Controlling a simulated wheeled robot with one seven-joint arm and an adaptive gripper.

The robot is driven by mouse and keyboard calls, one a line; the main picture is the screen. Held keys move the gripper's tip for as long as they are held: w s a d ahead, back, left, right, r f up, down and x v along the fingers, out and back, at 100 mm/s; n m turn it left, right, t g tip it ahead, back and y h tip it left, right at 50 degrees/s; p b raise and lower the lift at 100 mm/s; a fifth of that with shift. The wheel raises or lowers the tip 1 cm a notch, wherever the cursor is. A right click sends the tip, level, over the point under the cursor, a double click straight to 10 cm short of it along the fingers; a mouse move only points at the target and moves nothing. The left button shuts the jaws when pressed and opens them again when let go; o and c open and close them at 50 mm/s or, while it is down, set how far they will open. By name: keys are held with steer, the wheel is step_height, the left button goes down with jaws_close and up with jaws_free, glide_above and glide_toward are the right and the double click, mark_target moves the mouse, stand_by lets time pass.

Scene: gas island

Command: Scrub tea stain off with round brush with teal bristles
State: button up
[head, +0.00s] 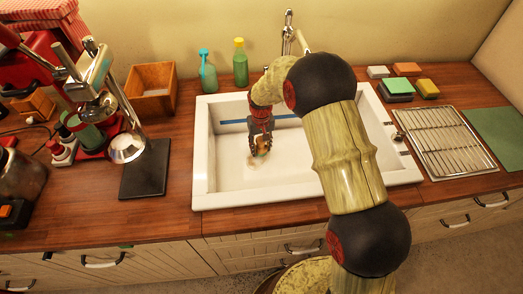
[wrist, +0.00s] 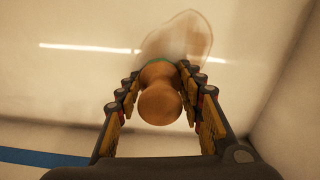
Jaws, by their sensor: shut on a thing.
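My gripper (head: 262,143) reaches down into the white sink (head: 204,165). It is shut on the round brush, whose wooden knob handle (wrist: 160,101) shows between the fingers in the wrist view. A thin teal edge of bristles (wrist: 163,62) shows under the handle; the rest of the bristles is hidden. The tea stain (wrist: 192,36) is a pale brown patch with a darker rim on the sink floor. It lies under and just beyond the brush. In the head view the stain (head: 252,162) shows beside the brush. I cannot tell whether the bristles touch the sink floor.
The sink walls surround my gripper, and a blue strip (head: 232,121) runs along the far wall. A faucet (head: 288,35) stands behind. Bottles (head: 240,65) and a wooden box (head: 152,88) stand at the back left. Sponges (head: 397,88) and a drying rack (head: 448,140) lie to the right.

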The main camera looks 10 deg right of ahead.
mark_target(255, 172)
steer(key=shift+w, duration=0.85)
steer(key=shift+s+a+f, duration=0.1)
steer(key=shift+s+a, duration=0.05)
steer(key=shift+a, duration=0.8)
steer(key=shift+s+r+p, duration=0.2)
steer(key=shift+s+p, duration=1)
steer(key=shift+s, duration=2.25)
steer(key=shift+s+f+p, duration=0.15)
steer(key=shift+s+p, duration=0.2)
steer(key=shift+s, duration=1.5)
steer(key=shift+a+f, duration=0.1)
steer(key=shift+a, duration=0.8)
steer(key=shift+w+r, duration=0.15)
steer(key=shift+w, duration=1.75)
steer(key=shift+w+r, duration=0.1)
steer(key=shift+w, duration=1.75)
steer(key=shift+w+f, duration=0.15)
steer(key=shift+w, duration=1.5)
